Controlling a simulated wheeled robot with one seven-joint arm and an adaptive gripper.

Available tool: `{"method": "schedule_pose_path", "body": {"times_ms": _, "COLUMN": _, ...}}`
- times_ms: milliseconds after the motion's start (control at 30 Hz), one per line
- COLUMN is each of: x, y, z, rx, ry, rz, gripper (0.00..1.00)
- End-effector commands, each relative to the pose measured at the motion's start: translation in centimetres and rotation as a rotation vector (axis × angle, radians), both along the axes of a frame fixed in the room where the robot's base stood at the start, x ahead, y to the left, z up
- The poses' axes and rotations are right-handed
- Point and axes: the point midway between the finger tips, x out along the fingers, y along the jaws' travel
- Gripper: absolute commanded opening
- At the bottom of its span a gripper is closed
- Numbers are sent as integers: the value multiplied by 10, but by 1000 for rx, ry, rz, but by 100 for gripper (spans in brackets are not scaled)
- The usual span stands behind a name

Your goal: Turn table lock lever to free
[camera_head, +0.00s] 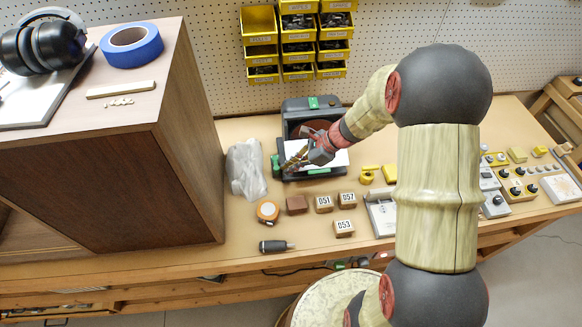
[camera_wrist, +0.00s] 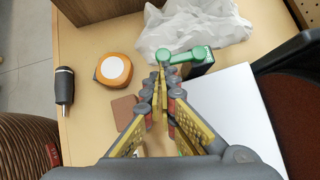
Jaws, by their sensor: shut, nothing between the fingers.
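The green lock lever (camera_wrist: 190,54) sits at the near left edge of the black machine; in the head view a small green part (camera_head: 276,165) shows there, partly behind my gripper. In the wrist view the lever lies sideways, its rounded left end right by my fingertips. My gripper (camera_wrist: 160,74) is shut and empty, fingers together and pointing at the lever's left end. I cannot tell whether they touch it. In the head view my gripper (camera_head: 287,164) is over the machine's left side. The machine's white table surface (camera_head: 330,160) lies under my wrist.
A crumpled clear bag (camera_wrist: 192,28) lies just beyond the lever. A tape measure (camera_wrist: 114,69), a brown block (camera_wrist: 124,110) and a black-handled tool (camera_wrist: 64,86) lie to the left. A wooden cabinet (camera_head: 190,150) stands left; numbered blocks (camera_head: 324,203) lie in front.

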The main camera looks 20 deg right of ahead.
Motion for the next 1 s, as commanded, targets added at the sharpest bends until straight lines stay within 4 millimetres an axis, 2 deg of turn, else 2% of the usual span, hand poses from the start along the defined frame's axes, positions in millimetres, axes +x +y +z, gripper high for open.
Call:
{"method": "schedule_pose_path", "body": {"times_ms": 767, "x": -4, "y": 12, "z": -1, "rx": 0, "ry": 1, "rz": -145, "gripper": 0}}
{"method": "schedule_pose_path", "body": {"times_ms": 1000, "x": -6, "y": 23, "z": -1, "rx": 0, "ry": -1, "rz": -258, "gripper": 0}}
